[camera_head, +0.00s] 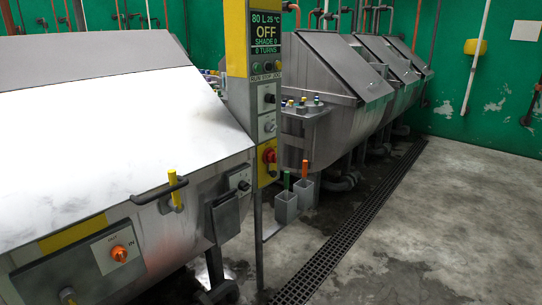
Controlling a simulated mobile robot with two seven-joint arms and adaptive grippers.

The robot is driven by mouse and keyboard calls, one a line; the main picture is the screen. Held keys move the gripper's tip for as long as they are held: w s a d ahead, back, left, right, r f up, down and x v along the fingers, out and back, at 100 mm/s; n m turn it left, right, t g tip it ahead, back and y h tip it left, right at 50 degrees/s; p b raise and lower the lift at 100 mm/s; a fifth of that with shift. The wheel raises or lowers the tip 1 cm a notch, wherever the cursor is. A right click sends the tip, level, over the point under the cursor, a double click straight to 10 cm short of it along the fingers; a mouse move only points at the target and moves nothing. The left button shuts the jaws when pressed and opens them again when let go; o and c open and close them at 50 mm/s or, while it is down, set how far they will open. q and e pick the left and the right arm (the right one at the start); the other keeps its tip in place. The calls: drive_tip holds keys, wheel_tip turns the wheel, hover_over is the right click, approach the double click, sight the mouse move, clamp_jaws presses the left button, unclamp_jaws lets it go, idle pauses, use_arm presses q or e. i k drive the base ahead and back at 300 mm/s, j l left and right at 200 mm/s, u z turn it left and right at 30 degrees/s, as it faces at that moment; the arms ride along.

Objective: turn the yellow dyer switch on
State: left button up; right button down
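The yellow dyer's control post (236,40) stands upright at the centre, yellow on its upper left face. Its display (266,32) reads "80 L 25 °C", "OFF", "SHADE 0" and "0 TURNS". Below are small buttons, a dark knob on a pale plate (269,98), a second control (269,127) and a red knob on a yellow plate (269,156). Another dark knob on a pale plate (242,183) is on the near steel dyer (120,125). I cannot tell which knob is the switch. Neither of my grippers is in view.
A yellow-tipped handle (174,188) sticks out from the near dyer's front. An orange knob (119,253) is on its lower panel. Several steel dyers (335,95) stand behind the post. Small bins (285,207) stand beside it. The floor right of the drain grate (355,222) is clear.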

sight(270, 156)
drive_tip(key=i+l+u, duration=0.1)
drive_tip(key=i+l, duration=0.6)
drive_tip(key=l, duration=0.15)
drive_tip(key=i+l+u, duration=0.15)
drive_tip(key=i+l, duration=0.2)
drive_tip(key=i+l+u, duration=0.1)
drive_tip(key=i+l, duration=0.2)
drive_tip(key=l, duration=0.25)
